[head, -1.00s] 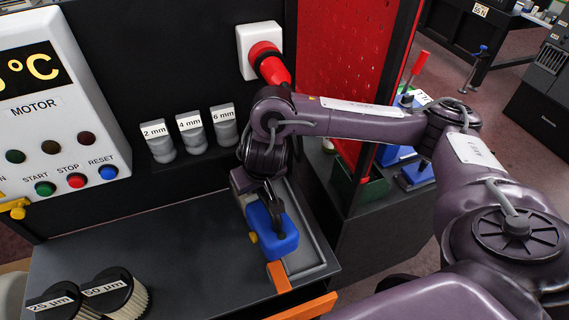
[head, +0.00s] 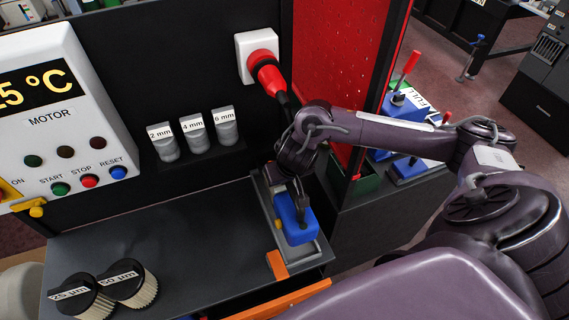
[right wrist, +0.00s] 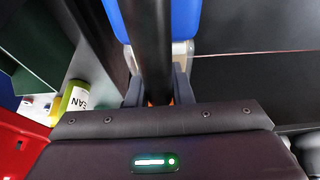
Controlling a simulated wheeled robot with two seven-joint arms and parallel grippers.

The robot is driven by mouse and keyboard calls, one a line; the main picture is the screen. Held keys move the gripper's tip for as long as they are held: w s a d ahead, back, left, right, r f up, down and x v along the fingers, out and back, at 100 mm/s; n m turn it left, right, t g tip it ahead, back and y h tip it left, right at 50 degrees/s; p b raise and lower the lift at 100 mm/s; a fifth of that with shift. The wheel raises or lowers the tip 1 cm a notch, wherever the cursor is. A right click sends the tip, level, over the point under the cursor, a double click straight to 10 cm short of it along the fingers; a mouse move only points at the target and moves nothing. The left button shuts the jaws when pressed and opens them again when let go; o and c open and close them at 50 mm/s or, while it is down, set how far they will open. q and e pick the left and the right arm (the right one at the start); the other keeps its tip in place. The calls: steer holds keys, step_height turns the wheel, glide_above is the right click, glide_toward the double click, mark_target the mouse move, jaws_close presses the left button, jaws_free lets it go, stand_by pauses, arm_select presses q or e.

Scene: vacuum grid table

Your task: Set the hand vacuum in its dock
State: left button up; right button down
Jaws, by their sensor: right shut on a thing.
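The hand vacuum shows as a blue body (head: 298,218) with a yellow part on its left side. It is over the long grey tray-like dock (head: 312,250) at the right end of the dark bench. I cannot tell whether it rests in the dock or hovers just above it. My right gripper (head: 301,202) reaches down from behind and is shut on the vacuum's handle. In the right wrist view the fingers (right wrist: 156,88) close around a black bar, with the blue body (right wrist: 182,22) beyond. My left gripper is not in view.
An orange block (head: 277,265) sits at the dock's front left corner. Two round filters (head: 128,284) stand at the front left. A red perforated panel (head: 340,70) rises at the right. The bench middle is clear.

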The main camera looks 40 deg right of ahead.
mark_target(285, 188)
steer(key=shift+r+p, duration=0.25)
steer(key=shift+p, duration=0.2)
steer(key=shift+f+b, duration=1.8)
steer(key=shift+f, duration=1.2)
steer(key=shift+p, duration=0.4)
steer(key=shift+f, duration=0.3)
